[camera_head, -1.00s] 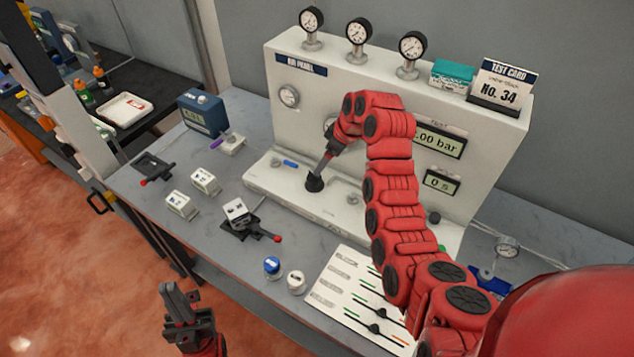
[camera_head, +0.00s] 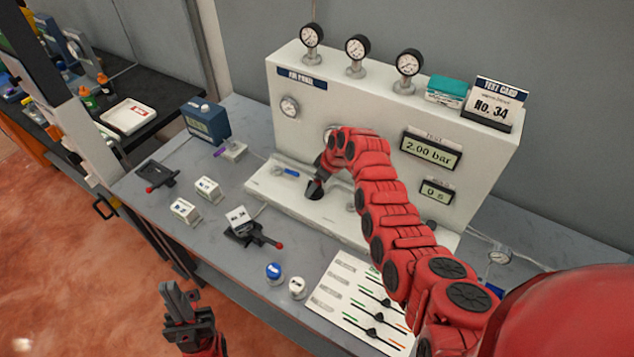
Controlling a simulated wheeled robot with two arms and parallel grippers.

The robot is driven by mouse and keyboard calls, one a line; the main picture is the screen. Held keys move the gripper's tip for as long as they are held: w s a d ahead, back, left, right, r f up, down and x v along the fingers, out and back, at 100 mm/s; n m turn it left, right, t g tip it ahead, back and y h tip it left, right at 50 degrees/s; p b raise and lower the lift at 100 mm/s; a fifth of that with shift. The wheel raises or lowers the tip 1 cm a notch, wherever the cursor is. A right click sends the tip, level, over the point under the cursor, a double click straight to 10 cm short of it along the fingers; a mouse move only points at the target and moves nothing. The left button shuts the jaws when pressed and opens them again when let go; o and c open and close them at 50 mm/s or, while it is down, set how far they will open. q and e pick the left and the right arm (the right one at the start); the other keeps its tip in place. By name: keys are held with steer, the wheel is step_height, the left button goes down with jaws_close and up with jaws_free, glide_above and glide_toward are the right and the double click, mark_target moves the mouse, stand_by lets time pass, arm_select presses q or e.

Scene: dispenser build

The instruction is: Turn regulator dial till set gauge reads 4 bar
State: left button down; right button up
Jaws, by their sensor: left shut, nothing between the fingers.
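The white air panel (camera_head: 385,125) stands at the back of the bench. My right gripper (camera_head: 318,180) points down at a black knob (camera_head: 314,190) on the panel's base ledge, probably the regulator dial. Its fingers are too small and covered to show whether they grip the knob. The test display (camera_head: 431,151) reads 2.00 bar. My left gripper (camera_head: 172,296) is shut and empty, in front of the bench.
Three gauges (camera_head: 357,49) stand on top of the panel, beside a teal box (camera_head: 446,91) and test card No. 34 (camera_head: 494,104). A lever fixture (camera_head: 249,233), white blocks (camera_head: 208,189) and a blue cap (camera_head: 273,271) sit on the grey bench. A sheet (camera_head: 345,295) lies at the front.

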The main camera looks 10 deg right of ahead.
steer(key=c, duration=1.4)
steer(key=shift+o, duration=0.2)
steer(key=shift+f+m+b, duration=0.15)
steer(key=shift+m+b, duration=0.35)
steer(key=shift+a+m+t+h+b, duration=0.15)
steer(key=shift+m+t+h+b, duration=0.15)
steer(key=shift+m+b, duration=0.4)
jaws_close()
steer(key=m+h+b, duration=0.1)
steer(key=m+b, duration=0.2)
steer(key=b, duration=0.1)
steer(key=m+h+b, duration=0.1)
steer(key=m+b, duration=0.2)
steer(key=m+h+b, duration=0.1)
steer(key=m+b, duration=0.2)
steer(key=b, duration=0.1)
steer(key=shift+s+a+t+h+b, duration=0.15)
steer(key=shift+a+t+h+b, duration=0.15)
steer(key=shift+a, duration=0.05)
steer(key=shift+m+h+b, duration=0.4)
steer(key=shift+m+b, duration=0.6)
steer(key=shift+b, duration=0.05)
